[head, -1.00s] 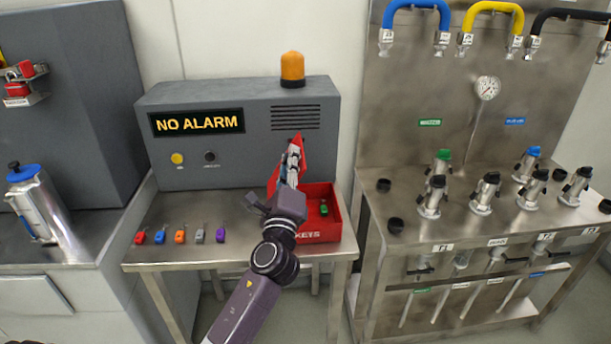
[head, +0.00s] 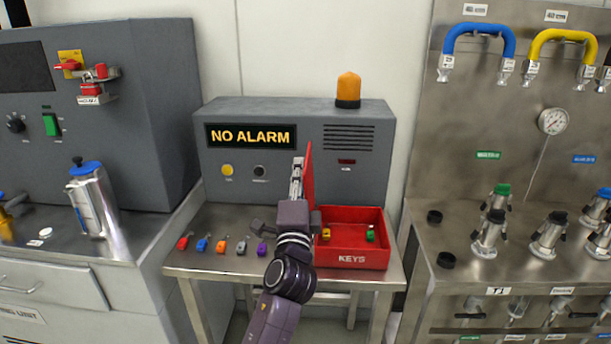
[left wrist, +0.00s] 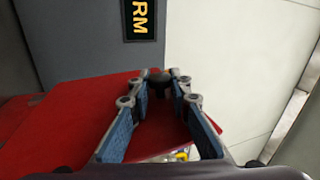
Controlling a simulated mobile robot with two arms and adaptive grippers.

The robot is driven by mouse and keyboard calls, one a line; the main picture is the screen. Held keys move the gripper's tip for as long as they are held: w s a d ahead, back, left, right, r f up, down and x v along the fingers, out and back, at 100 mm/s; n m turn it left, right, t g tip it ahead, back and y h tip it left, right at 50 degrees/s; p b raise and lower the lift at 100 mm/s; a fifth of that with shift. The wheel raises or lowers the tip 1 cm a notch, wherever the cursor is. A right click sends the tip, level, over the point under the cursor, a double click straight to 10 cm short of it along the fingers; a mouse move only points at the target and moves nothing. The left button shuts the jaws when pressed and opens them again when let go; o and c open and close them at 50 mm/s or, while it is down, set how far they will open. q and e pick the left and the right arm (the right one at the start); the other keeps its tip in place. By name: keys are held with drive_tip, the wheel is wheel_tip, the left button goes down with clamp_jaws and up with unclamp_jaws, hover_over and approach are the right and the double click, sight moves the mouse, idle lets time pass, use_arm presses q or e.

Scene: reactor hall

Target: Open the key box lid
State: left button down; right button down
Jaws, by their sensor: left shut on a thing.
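The red key box (head: 352,262), marked KEYS, sits on the metal table. Its red lid (head: 309,178) stands roughly upright at the box's left side, seen nearly edge-on. The box's inside shows, with a yellow key tag (head: 326,233) and a green key tag (head: 370,234) in it. My left gripper (head: 298,164) is at the lid's left face. In the left wrist view, its fingers (left wrist: 158,77) close around a small dark knob (left wrist: 159,86) by the red lid (left wrist: 60,130); the exact contact is partly hidden. My right gripper is not in view.
Several coloured key tags (head: 221,246) lie on the table left of my arm. The grey alarm box (head: 225,175) with an orange beacon (head: 348,90) stands right behind the key box. A steel valve bench (head: 430,280) is at the right, a metal flask (head: 98,215) at the left.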

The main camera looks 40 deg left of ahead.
use_arm(q)
drive_tip(key=shift+s+r, duration=0.1)
drive_tip(key=shift+r, duration=0.1)
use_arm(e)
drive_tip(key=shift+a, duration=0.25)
use_arm(q)
drive_tip(key=c, duration=1.7)
unclamp_jaws()
drive_tip(key=shift+a+f, duration=0.1)
drive_tip(key=shift+f, duration=0.05)
drive_tip(key=shift+c, duration=0.2)
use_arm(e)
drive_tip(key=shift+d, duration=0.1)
use_arm(q)
drive_tip(key=shift+f, duration=0.15)
drive_tip(key=v, duration=0.7)
drive_tip(key=shift+s, duration=0.15)
